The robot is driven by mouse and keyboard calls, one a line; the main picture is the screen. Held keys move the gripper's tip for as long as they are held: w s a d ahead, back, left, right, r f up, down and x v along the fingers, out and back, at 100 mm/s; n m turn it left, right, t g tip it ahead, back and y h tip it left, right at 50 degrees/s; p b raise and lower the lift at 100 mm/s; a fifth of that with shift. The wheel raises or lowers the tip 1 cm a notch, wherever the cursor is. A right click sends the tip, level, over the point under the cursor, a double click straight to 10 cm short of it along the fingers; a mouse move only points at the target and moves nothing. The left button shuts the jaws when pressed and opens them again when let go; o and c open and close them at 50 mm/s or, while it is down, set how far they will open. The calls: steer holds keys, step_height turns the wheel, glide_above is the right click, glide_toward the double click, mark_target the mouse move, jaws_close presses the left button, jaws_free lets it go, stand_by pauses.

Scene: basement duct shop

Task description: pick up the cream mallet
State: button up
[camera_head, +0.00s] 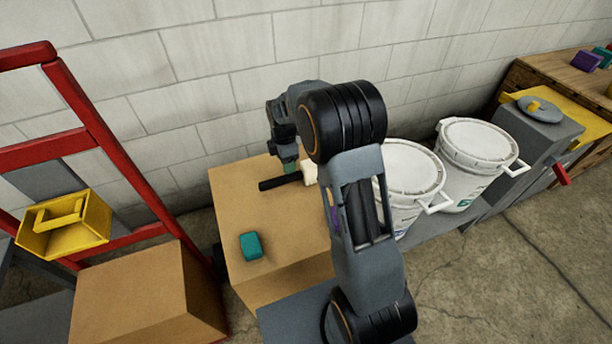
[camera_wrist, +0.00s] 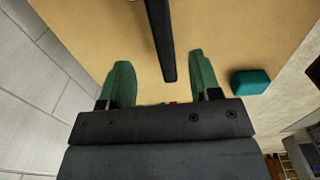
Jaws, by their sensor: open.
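The cream mallet lies on a cardboard box (camera_head: 230,200). Its cream head (camera_head: 309,172) shows just left of my arm, and its dark handle (camera_head: 275,183) points left. My gripper (camera_head: 290,166) is over the handle, with its green fingers pointing down. In the wrist view, my gripper (camera_wrist: 160,66) is open and empty, with the handle (camera_wrist: 161,40) running between the two fingers and visible gaps on both sides. The mallet's head is out of that view. I cannot tell how far the fingertips are above the box.
A teal block (camera_head: 251,246) lies on the same box, to the right in the wrist view (camera_wrist: 250,82). White buckets (camera_head: 470,150) stand right of my arm. A red frame (camera_head: 110,150) and a yellow bin (camera_head: 60,237) are at left. A block wall (camera_head: 230,70) is close behind.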

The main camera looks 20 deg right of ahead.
mark_target(287, 176)
steer(key=shift+s+a+f+b, duration=0.1)
steer(key=shift+f+b, duration=0.3)
steer(key=shift+f, duration=1.7)
steer(key=shift+s+f+b, duration=0.1)
steer(key=shift+f+b, duration=0.3)
steer(key=shift+f, duration=1.7)
jaws_close()
